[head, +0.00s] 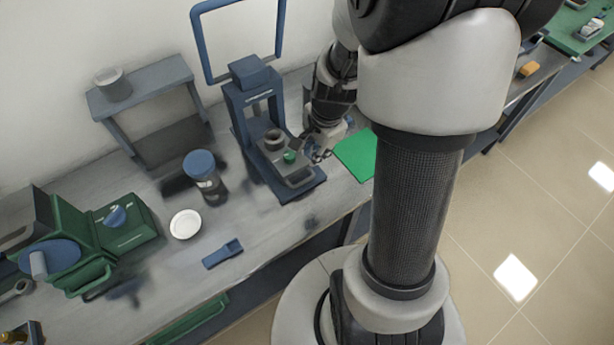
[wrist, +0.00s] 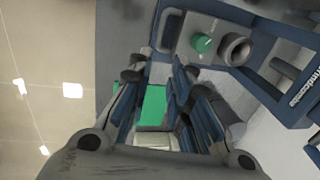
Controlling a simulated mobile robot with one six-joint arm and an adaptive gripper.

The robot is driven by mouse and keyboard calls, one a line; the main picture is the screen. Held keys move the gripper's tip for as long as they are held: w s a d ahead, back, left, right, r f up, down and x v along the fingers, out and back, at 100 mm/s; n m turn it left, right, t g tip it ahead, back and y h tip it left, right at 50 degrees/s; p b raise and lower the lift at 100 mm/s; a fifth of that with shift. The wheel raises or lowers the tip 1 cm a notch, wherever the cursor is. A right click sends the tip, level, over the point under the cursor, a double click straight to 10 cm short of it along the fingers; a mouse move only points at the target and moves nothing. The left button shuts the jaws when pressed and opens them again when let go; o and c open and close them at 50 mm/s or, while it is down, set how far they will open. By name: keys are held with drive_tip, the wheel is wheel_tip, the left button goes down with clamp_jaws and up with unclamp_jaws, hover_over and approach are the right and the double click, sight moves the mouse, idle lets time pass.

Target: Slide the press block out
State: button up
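The press (head: 243,120) is a blue frame standing on the bench, and its edge with lettering shows at the right of the wrist view (wrist: 285,90). The press block (head: 298,176) is a grey slab low in the press, carrying a green knob (head: 289,157) and a grey ring-shaped piece (head: 274,139). In the wrist view, the green knob (wrist: 203,43) and the ring piece (wrist: 235,48) lie beyond my fingertips. My gripper (head: 321,153) is beside the block's right side. In the wrist view its fingers (wrist: 160,72) are apart with nothing between them; contact with the block cannot be told.
A green mat (head: 355,154) lies right of the press. A grey stand (head: 145,77) is behind. The bench front is mostly clear.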

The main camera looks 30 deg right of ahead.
sight(307, 180)
drive_tip(key=w+f+b, duration=0.1)
drive_tip(key=f+b, duration=0.1)
drive_tip(key=f, duration=0.3)
drive_tip(key=w+f+b, duration=0.1)
drive_tip(key=f+b, duration=0.1)
drive_tip(key=f, duration=0.3)
drive_tip(key=w+f+b, duration=0.1)
drive_tip(key=f+b, duration=0.2)
drive_tip(key=f, duration=0.3)
drive_tip(key=shift+a, duration=0.1)
drive_tip(key=shift+r, duration=0.1)
drive_tip(key=shift+c, duration=0.4)
clamp_jaws()
